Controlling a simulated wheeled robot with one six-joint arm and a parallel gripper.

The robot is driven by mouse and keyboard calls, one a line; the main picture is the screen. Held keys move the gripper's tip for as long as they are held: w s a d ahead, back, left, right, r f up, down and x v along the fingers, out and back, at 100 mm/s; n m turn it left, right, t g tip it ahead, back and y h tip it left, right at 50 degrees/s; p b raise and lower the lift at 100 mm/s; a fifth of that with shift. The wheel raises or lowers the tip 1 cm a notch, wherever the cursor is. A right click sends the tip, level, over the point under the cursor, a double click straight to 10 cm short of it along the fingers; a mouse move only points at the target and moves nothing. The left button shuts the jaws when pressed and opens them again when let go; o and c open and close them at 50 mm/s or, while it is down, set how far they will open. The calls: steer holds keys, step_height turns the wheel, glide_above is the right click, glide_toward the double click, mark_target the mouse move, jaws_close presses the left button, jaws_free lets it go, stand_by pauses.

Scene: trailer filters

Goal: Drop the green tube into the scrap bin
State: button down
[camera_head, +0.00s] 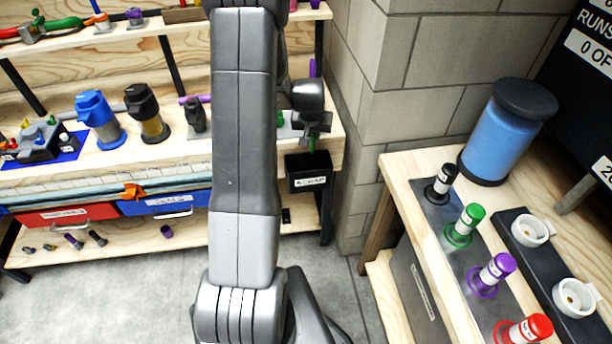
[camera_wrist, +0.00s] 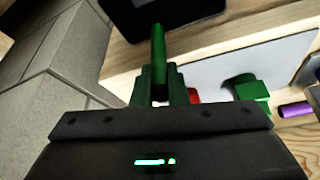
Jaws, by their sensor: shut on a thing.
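My gripper (camera_head: 314,137) is at the right end of the wooden shelf unit, just above a small black bin. It is shut on the green tube (camera_wrist: 158,55), which sticks out beyond the fingers in the wrist view. The black bin (camera_head: 308,181) hangs at the shelf's front edge with a white label, too small to read surely. I cannot tell whether the tube's lower end is inside the bin's opening.
A block wall (camera_head: 355,130) stands close to the right of the bin. Black and blue pump-like bottles (camera_head: 98,121) stand on the shelf to the left. A bench (camera_head: 405,165) at right carries several coloured filters and a blue canister (camera_head: 505,140). Wrist view shows a purple tube (camera_wrist: 297,110).

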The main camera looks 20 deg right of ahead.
steer(key=shift+f, duration=0.8)
steer(key=c, duration=1.4)
jaws_free()
steer(key=shift+o, duration=0.2)
steer(key=shift+r, duration=0.15)
steer(key=b+v, duration=0.1)
steer(key=v, duration=1.2)
steer(key=shift+r, duration=0.3)
steer(key=shift+s+f, duration=0.1)
steer(key=shift+s, duration=0.05)
